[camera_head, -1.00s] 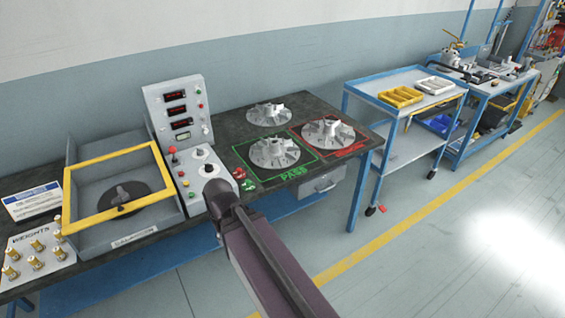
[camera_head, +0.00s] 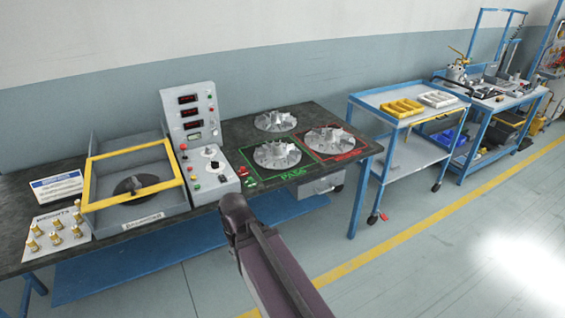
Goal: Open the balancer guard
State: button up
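The balancer (camera_head: 165,216) is a grey open-topped box on the left part of the dark bench. Its guard is a yellow-framed cover (camera_head: 131,155) lying over the box, and it looks closed. A dark round spindle plate (camera_head: 140,186) shows through the frame. My gripper (camera_head: 236,208) is a dark shape at the end of my arm, in front of the bench edge, right of the balancer and apart from it. Its fingers cannot be made out.
A control panel (camera_head: 193,115) with red displays and knobs stands right of the balancer. A weights board (camera_head: 48,238) with several brass pieces lies left. Impellers (camera_head: 277,155) rest on the PASS and red-outlined areas. A blue cart (camera_head: 375,97) stands right; floor before it is clear.

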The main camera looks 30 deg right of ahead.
aim_at(86, 207)
jog(key=z, duration=0.5)
jog(key=i, duration=0.7)
jog(key=z, duration=0.5)
jog(key=i, duration=0.85)
jog(key=u, duration=0.05)
jog(key=k, duration=1.35)
jog(key=u, duration=0.25)
jog(key=i, duration=0.2)
jog(key=z, duration=0.15)
